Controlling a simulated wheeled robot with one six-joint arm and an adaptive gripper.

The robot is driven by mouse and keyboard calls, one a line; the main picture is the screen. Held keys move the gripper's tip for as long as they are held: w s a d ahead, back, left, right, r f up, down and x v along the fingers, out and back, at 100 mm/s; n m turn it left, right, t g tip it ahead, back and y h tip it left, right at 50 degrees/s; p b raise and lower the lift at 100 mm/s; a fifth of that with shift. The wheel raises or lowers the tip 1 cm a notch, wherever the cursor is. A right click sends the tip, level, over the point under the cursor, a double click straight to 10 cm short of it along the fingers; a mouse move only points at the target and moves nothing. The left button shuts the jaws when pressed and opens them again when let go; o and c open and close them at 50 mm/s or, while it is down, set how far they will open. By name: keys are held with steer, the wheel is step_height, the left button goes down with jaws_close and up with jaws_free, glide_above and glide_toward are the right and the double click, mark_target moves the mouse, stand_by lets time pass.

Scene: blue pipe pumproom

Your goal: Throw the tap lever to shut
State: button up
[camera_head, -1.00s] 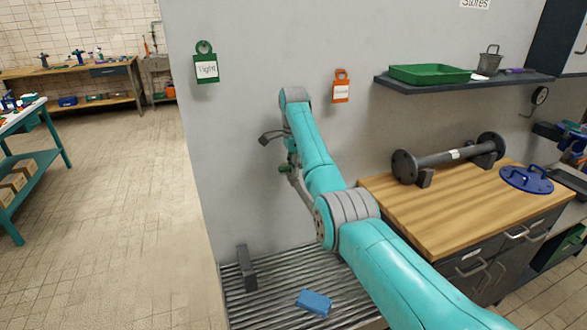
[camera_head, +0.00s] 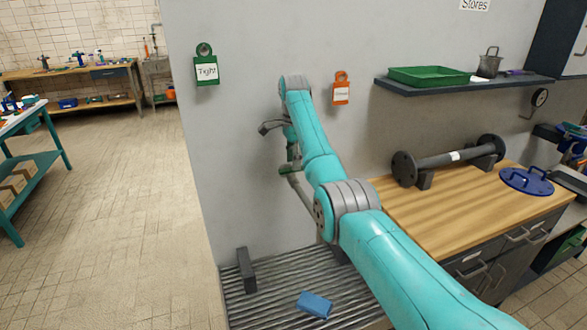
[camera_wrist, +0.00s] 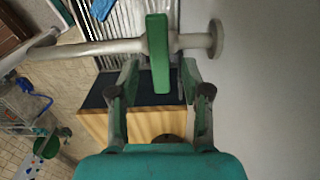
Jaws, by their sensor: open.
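The tap's green lever (camera_wrist: 158,55) shows in the wrist view as a flat bar crossing the grey pipe (camera_wrist: 100,49), which ends in a round flange near the wall. My gripper (camera_wrist: 159,78) is open, with one finger on each side of the lever's lower end. A gap shows on both sides; I cannot tell whether either finger touches it. In the head view the green lever (camera_head: 285,170) is small and partly hidden by my arm, and the pipe (camera_head: 300,188) runs down behind the arm.
A slatted grate (camera_head: 275,290) below holds a blue block (camera_head: 314,304) and a dark upright bar (camera_head: 246,270). A wooden bench (camera_head: 450,215) on the right carries a flanged pipe piece (camera_head: 447,158). Green (camera_head: 205,66) and orange (camera_head: 341,90) tags hang on the wall. Floor at left is clear.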

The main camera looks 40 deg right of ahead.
steer(key=shift+r, duration=1.7)
